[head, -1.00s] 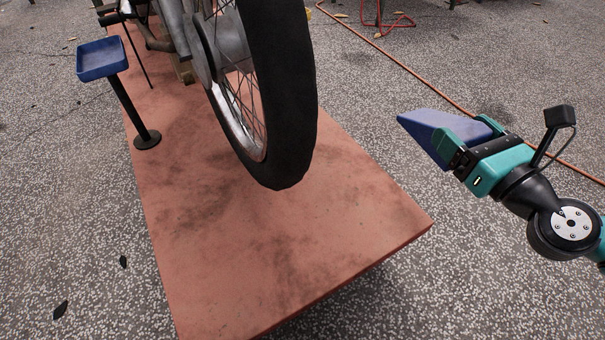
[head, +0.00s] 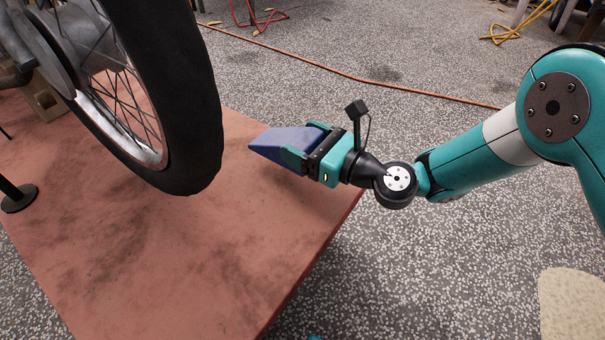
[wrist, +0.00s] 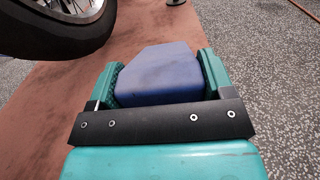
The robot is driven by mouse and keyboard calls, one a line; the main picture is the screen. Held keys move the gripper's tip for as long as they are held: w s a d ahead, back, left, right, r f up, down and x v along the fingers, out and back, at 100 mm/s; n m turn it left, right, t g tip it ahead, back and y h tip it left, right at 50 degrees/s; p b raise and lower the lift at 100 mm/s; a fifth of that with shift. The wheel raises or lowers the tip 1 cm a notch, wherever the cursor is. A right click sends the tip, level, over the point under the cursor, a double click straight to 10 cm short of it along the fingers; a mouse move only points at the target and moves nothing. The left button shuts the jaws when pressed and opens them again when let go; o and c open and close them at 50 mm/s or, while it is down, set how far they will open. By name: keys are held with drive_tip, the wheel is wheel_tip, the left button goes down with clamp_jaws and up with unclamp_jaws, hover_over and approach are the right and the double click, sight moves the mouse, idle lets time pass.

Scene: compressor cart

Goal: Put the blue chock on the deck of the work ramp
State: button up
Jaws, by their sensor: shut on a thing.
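The blue chock (head: 281,142) is a wedge held between the two teal fingers of my gripper (head: 306,146). In the wrist view the chock (wrist: 158,72) fills the space between the fingers. The work ramp's deck (head: 228,245) is a flat reddish-brown surface. In the head view the chock overlaps the deck's right part, to the right of the wheel; I cannot tell whether it touches the deck. In the wrist view the deck (wrist: 52,92) shows beyond and left of the chock. My gripper hides the chock's rear end.
A large black-tyred spoked wheel (head: 193,110) stands over the deck, left of the chock. A dark post with a round base (head: 19,198) is at far left. An orange hose (head: 330,68) crosses the speckled floor behind. The front of the deck is clear.

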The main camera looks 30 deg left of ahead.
drive_tip(key=shift+f+b, duration=1.45)
drive_tip(key=shift+f, duration=1.2)
